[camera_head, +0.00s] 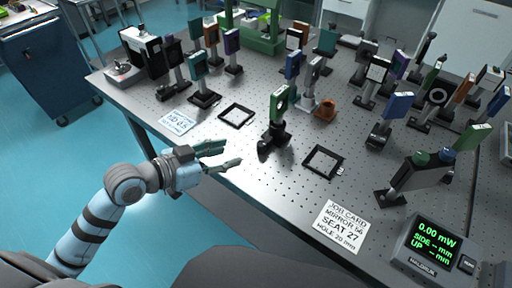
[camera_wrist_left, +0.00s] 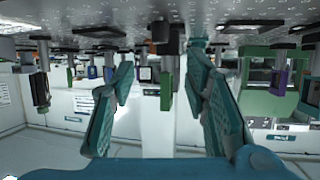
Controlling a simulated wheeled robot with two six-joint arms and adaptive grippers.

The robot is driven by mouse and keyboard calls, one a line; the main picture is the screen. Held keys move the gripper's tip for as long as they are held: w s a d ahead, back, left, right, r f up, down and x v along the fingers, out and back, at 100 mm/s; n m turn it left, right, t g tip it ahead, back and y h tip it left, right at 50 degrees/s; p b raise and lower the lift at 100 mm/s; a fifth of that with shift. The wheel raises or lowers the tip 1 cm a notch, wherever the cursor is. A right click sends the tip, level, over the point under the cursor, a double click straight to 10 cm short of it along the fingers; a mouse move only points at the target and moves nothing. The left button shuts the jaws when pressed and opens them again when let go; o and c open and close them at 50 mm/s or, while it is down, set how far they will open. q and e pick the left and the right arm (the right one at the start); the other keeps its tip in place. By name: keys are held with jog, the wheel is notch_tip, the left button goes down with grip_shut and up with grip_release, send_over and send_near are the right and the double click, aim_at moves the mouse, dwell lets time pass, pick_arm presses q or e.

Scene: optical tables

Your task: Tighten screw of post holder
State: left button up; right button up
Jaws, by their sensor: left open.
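A green-framed optic (camera_head: 279,103) stands upright on a black post holder (camera_head: 273,137) near the front edge of the optical table. The holder's screw is too small to make out. My left gripper (camera_head: 232,153) is open and empty, just left of this post holder and apart from it, over the table's front edge. In the left wrist view, which is upside down, a green optic (camera_wrist_left: 167,90) and its dark post holder (camera_wrist_left: 167,40) show between the two spread teal fingers (camera_wrist_left: 162,62). My right gripper is not in view.
Two black square frames (camera_head: 237,115) (camera_head: 323,162) lie flat on the table (camera_head: 225,140) on either side of the holder. A job card (camera_head: 341,227) and a power meter (camera_head: 440,245) are at the front right. Several posted optics (camera_head: 376,72) crowd the back.

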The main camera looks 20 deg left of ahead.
aim_at(259, 146)
pick_arm(q)
jog(key=b+x, duration=0.1)
jog(key=x, duration=1)
jog(key=shift+w+d+f+b, duration=0.2)
jog(key=shift+w+b, duration=0.1)
jog(key=shift+b, duration=0.1)
grip_shut()
jog(key=n+y+p, duration=0.1)
jog(key=p, duration=0.1)
jog(key=n+t+y+p, duration=0.1)
jog(key=p, duration=0.2)
jog(key=shift+s+d+r+y, duration=0.15)
jog(key=shift+r+y, duration=0.15)
jog(key=shift+r, duration=0.1)
jog(key=shift+f+n+y+p, duration=0.15)
jog(key=shift+n+y+p, duration=0.15)
jog(key=shift+n, duration=0.2)
jog(key=shift+f+t, duration=0.2)
jog(key=shift+t, duration=0.2)
